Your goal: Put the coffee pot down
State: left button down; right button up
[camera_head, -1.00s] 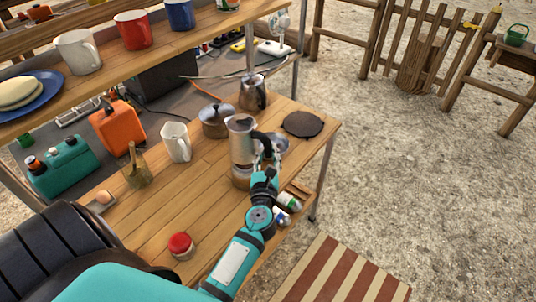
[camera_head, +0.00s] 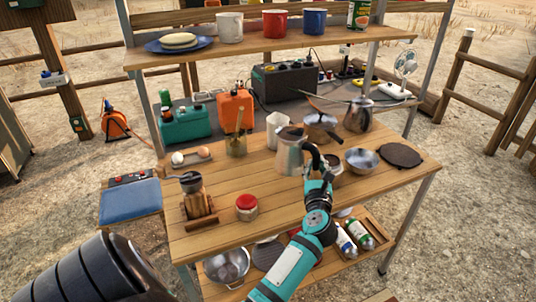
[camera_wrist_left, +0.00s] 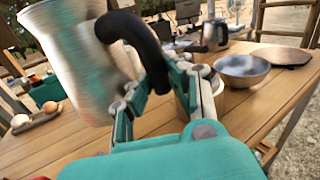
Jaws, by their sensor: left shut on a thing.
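The coffee pot (camera_head: 289,155) is a silvery metal pot with a black handle, over the middle of the wooden table (camera_head: 275,220). My left gripper (camera_head: 317,173) is shut on its black handle, on the pot's right side. In the left wrist view, the pot (camera_wrist_left: 75,60) fills the upper left and its handle (camera_wrist_left: 143,42) runs down between the fingers of my left gripper (camera_wrist_left: 155,85). The pot looks close to the tabletop, but I cannot tell whether its base touches the wood. My right gripper is not in view.
A metal bowl (camera_head: 361,161) and a dark round plate (camera_head: 402,155) are to the right.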

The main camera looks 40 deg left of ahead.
pick_arm(q)
jog(key=f, duration=0.3)
jog(key=a+f+b, duration=0.1)
jog(key=f, duration=0.2)
jog(key=shift+a, duration=0.15)
jog(key=shift+f, duration=0.3)
jog(key=shift+f+b, duration=0.35)
notch_tip(320, 180, down, 2)
jog(key=shift+f, duration=0.15)
jog(key=shift+f+b, duration=0.3)
jog(key=shift+f, duration=0.1)
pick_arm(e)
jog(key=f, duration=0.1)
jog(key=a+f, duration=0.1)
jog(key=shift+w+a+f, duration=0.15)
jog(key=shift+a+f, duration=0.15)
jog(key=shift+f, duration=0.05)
pick_arm(q)
jog(key=shift+s, duration=0.1)
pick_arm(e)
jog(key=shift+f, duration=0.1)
